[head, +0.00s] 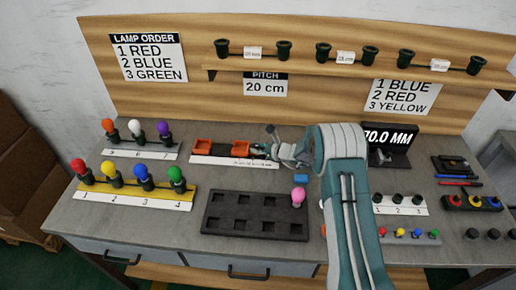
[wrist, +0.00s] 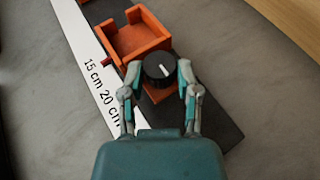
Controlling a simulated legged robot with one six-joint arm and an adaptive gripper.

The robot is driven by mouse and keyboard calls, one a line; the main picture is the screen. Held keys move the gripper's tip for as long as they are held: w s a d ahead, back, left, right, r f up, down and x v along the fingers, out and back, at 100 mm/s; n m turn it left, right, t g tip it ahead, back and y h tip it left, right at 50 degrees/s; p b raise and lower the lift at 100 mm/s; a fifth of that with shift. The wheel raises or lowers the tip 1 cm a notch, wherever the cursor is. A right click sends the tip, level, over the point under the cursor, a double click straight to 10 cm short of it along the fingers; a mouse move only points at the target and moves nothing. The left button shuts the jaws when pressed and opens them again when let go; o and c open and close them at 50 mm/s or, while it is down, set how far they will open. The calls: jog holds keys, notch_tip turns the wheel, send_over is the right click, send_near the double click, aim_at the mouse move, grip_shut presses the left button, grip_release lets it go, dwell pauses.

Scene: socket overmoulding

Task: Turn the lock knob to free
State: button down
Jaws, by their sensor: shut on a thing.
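The lock knob (wrist: 158,70) is a round black knob with a white pointer line, on an orange block at the slide fixture. In the wrist view the pointer slants slightly, toward the upper left. My gripper (wrist: 159,76) has one finger on each side of the knob and is shut on it. In the head view my gripper (head: 272,152) is at the right end of the fixture, and the knob is hard to make out there. An orange open-topped carriage (wrist: 138,38) sits beside the knob on the dark rail, along a white scale (wrist: 88,50) marked 15 cm and 20 cm.
A black tray (head: 255,215) with square pockets and one pink bulb (head: 298,196) is in front. Racks of coloured bulbs (head: 133,178) stand left. A display (head: 390,138) reading 70.0 MM stands behind my arm, partly hidden.

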jog(key=shift+w+d+f+n+g, duration=0.1)
jog(key=shift+n+g, duration=0.2)
jog(key=n+g, duration=0.1)
jog(key=n+g+y, duration=0.1)
jog(key=n+g, duration=0.1)
jog(key=shift+w+d+g+y, duration=0.1)
jog(key=shift+w+g+y, duration=0.2)
jog(key=shift+y, duration=0.1)
jog(key=shift+n+g, duration=1.5)
jog(key=shift+w+n+g, duration=0.1)
jog(key=shift+n+g, duration=0.2)
jog(key=shift+g, duration=0.1)
jog(key=shift+c, duration=1.7)
grip_release()
jog(key=v, duration=1.1)
jog(key=shift+w+d, duration=0.2)
jog(key=shift+d, duration=0.25)
